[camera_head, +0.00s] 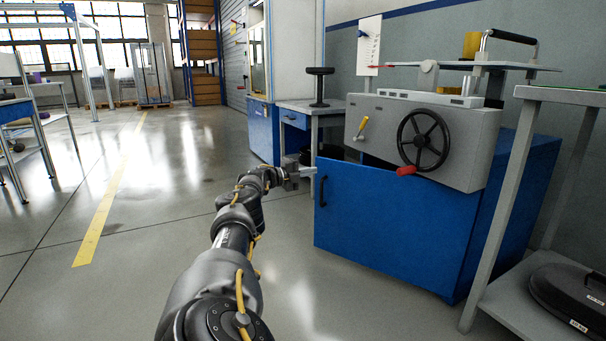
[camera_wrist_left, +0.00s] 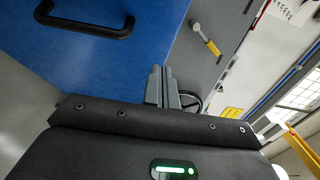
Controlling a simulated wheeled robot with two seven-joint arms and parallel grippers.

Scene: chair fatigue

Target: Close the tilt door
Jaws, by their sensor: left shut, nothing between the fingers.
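The blue door (camera_head: 395,225) is on the front of the blue cabinet (camera_head: 515,200) under a grey machine. A black handle (camera_head: 322,191) is near its left edge. The door appears to stand out from the cabinet; how far is hard to tell. My left gripper (camera_head: 312,172) is at the door's upper left edge, near the handle's top. In the left wrist view, its fingers (camera_wrist_left: 163,86) are together and empty, with the blue door (camera_wrist_left: 110,60) and its handle (camera_wrist_left: 88,26) at upper left. Contact with the door cannot be told. My right gripper is not in view.
The grey machine (camera_head: 425,132) has a black handwheel (camera_head: 423,140) with a red knob, above the door. A table (camera_head: 504,215) with a black case (camera_head: 570,295) on its lower shelf stands close on the right. The floor to the left is open.

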